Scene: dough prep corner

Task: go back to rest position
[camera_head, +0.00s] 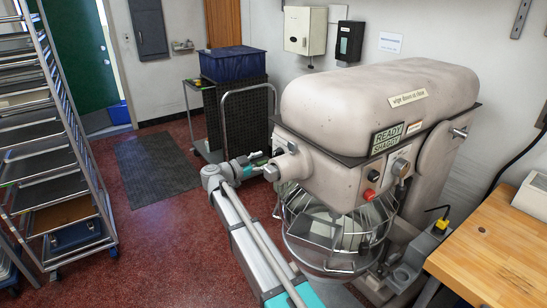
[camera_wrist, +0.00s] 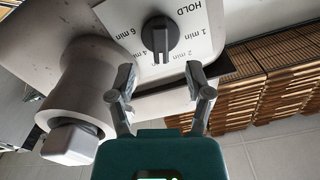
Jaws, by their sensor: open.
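My gripper (camera_wrist: 159,76) is open and empty in the wrist view, its two dark fingers spread. A black timer dial (camera_wrist: 160,40) on a white plate marked HOLD and in minutes lies just beyond the fingertips; the fingers are not closed on it. In the head view my arm reaches up from the bottom and bends toward the front end of the large beige mixer (camera_head: 380,95). There my gripper is small and partly hidden, so its fingers are unclear. The mixer carries a READY SHAGGY sign (camera_head: 387,139) and a red button (camera_head: 370,195).
A beige hub (camera_wrist: 85,85) stands close left of the fingers. The mixer's wire guard (camera_head: 335,235) is below its head. A cart with a blue bin (camera_head: 234,65) stands behind, a tray rack (camera_head: 75,150) at left, a wooden table (camera_head: 500,250) at right. Red floor left of my arm is open.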

